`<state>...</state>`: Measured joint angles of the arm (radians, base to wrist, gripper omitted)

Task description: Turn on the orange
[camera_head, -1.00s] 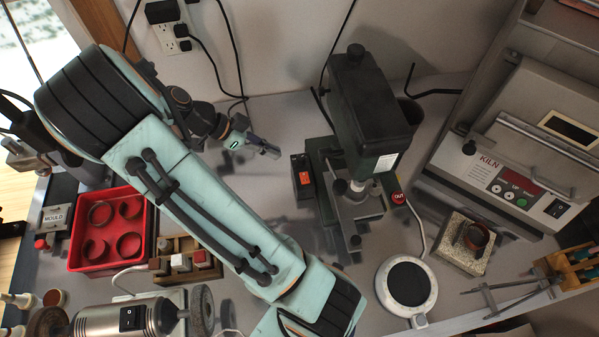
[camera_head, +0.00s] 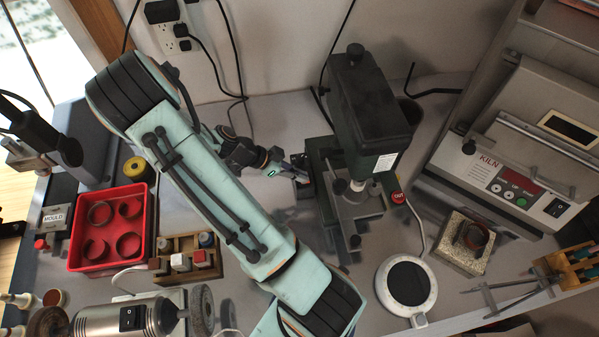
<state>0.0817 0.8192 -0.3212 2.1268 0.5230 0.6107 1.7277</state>
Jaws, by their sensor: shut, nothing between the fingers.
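The black switch box (camera_head: 304,190) stands on the bench at the left side of the dark green drill press (camera_head: 367,110). Its orange switch is mostly hidden now behind my gripper. My gripper (camera_head: 301,172) is shut and empty, with its fingertips pointing right at the box. Its tips overlap the box in the picture; I cannot tell whether they touch the switch or which way the switch is set.
A red tray (camera_head: 73,258) with several rings and a wooden rack (camera_head: 205,270) stand at left. A bench grinder (camera_head: 125,318) is in front. A red OUT button (camera_head: 398,198), a round white device (camera_head: 407,285) and a kiln (camera_head: 520,160) stand at right.

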